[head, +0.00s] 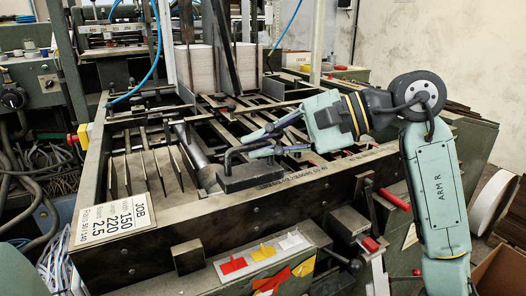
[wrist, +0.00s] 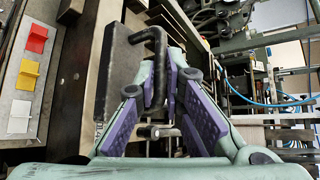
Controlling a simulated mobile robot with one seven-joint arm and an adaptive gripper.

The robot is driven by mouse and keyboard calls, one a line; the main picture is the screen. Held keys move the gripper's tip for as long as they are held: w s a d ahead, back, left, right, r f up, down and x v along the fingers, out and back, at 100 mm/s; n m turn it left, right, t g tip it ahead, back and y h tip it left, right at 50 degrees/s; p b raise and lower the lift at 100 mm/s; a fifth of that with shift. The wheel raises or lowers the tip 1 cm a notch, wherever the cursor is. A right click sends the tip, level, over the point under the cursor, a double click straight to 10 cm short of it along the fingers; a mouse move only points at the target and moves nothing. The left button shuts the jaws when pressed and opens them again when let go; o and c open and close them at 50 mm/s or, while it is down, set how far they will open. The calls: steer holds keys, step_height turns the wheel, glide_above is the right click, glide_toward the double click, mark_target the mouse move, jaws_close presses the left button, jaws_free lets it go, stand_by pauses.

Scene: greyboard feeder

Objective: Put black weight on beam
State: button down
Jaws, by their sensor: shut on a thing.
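The black weight (head: 252,178) is a dark rectangular block with a bent bar handle on top. It is at the inner side of the feeder's front beam (head: 262,214), close to the beam's top edge. I cannot tell whether it touches the beam. My gripper (head: 277,143) comes in from the right and is shut on the weight's handle. In the wrist view the weight (wrist: 121,80) shows as a dark slab beside the beam (wrist: 80,95), with its handle between my gripper's fingers (wrist: 165,75). The fingers hide part of the handle.
A white job card (head: 115,217) lies on the left corner of the frame. Red, yellow and white tags (head: 262,254) sit on the lower front ledge. Metal bars and slats (head: 150,160) fill the bed behind the beam. Grey board stacks (head: 195,68) stand at the back.

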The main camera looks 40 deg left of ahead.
steer(key=shift+f, duration=1.05)
steer(key=shift+f, duration=0.15)
steer(key=c, duration=1.7)
jaws_free()
steer(key=b+v, duration=0.2)
steer(key=v, duration=1)
